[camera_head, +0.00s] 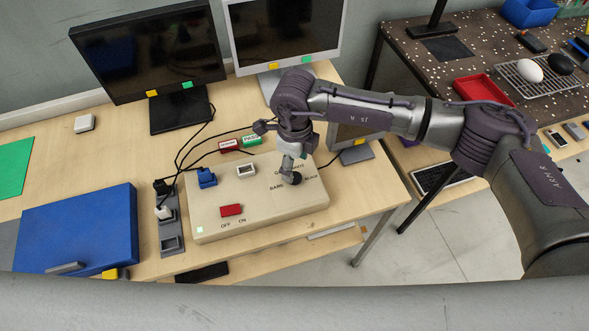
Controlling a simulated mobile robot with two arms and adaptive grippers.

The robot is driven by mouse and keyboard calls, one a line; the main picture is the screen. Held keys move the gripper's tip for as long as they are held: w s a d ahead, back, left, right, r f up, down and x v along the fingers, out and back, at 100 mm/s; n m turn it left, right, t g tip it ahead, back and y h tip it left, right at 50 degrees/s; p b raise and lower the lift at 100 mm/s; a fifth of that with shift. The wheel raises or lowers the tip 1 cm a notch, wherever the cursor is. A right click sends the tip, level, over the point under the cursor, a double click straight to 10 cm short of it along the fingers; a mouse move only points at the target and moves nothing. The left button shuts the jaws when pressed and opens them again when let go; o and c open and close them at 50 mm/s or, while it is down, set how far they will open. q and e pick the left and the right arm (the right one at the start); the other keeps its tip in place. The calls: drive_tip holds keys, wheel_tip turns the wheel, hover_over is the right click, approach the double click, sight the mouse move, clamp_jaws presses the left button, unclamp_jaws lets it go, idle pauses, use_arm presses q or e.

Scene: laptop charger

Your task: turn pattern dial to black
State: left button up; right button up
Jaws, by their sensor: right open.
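A beige control box (270,217) stands on the wooden table. A dark round dial (296,180) sits at its right end, with printed labels around it. The label to its left reads BARS, and the one to its right seems to read BLACK. The dial's pointing direction is too small and covered to tell. My right gripper (290,170) reaches down from above, its fingertips open at the dial and partly covering it. Whether they touch it I cannot tell. My left gripper is not in view.
The box also bears a red switch (231,210) marked OFF and ON, a blue plug (206,178) and a white socket (246,170). A grey power strip (170,237) lies left of it. Monitors (151,60) stand behind. A blue case (78,225) lies at left.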

sight(295, 177)
wheel_tip(295, 177, down, 5)
drive_tip(key=shift+r+p, duration=0.1)
drive_tip(key=shift+p, duration=0.2)
drive_tip(key=c, duration=1.1)
drive_tip(key=shift+c, duration=0.2)
